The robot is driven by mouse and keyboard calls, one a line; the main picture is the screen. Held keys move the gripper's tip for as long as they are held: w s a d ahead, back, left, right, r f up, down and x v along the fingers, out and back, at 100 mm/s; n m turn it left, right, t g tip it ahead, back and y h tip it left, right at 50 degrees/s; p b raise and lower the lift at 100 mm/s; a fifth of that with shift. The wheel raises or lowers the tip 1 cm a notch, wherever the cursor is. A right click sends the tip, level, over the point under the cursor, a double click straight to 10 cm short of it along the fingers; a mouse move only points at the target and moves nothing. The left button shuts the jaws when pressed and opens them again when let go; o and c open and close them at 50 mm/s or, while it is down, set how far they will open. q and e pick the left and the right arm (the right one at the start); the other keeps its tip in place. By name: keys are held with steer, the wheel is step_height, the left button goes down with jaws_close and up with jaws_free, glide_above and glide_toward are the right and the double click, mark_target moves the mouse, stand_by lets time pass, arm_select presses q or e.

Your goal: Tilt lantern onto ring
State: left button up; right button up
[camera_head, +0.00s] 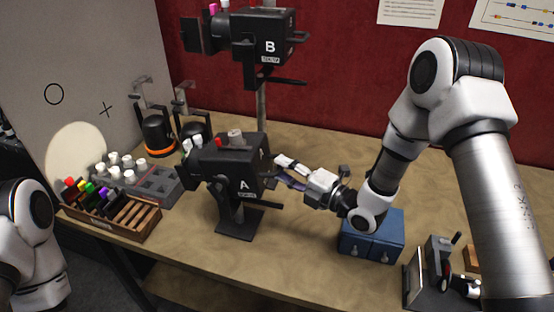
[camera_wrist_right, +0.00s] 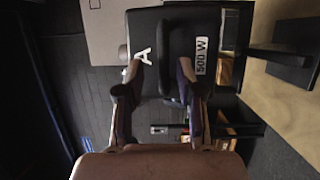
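Lantern A (camera_head: 228,165) is a black box lamp on a stand in the middle of the table. Lantern B (camera_head: 255,40) is mounted higher, on a pole behind it. The drawn ring (camera_head: 54,84) is on the pale board at the left. A pale light spot (camera_head: 75,150) lies low on that board, below the ring. My right gripper (camera_head: 277,171) is open at the rear of lantern A. In the right wrist view its fingertips (camera_wrist_right: 160,70) straddle a dark handle on lantern A (camera_wrist_right: 150,25); contact is unclear. My left gripper is out of frame.
A drawn cross (camera_head: 107,110) is right of the ring. A wooden rack of coloured pegs (camera_head: 125,222) and a grey tray of white knobs (camera_head: 160,185) stand left. A blue box (camera_head: 372,240) sits under my right arm. The front middle of the table is clear.

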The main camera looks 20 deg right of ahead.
steer(key=w, duration=0.2)
steer(key=shift+w+a+f, duration=0.35)
steer(key=shift+s+r, duration=0.2)
steer(key=shift+s, duration=0.2)
steer(key=shift+c, duration=0.3)
jaws_close()
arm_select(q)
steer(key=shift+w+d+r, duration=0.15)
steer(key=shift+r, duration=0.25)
arm_select(e)
steer(key=shift+m+t+y, duration=0.3)
steer(key=shift+m+t, duration=0.1)
steer(key=shift+t, duration=0.2)
step_height(320, 180, down, 5)
steer(key=b, duration=0.9)
steer(key=shift+b, duration=0.3)
steer(key=shift+w+f+b, duration=0.1)
steer(key=shift+w+b, duration=0.05)
steer(key=shift+b, duration=0.3)
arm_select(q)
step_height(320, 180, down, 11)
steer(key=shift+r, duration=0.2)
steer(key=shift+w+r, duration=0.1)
arm_select(e)
steer(key=shift+r, duration=0.2)
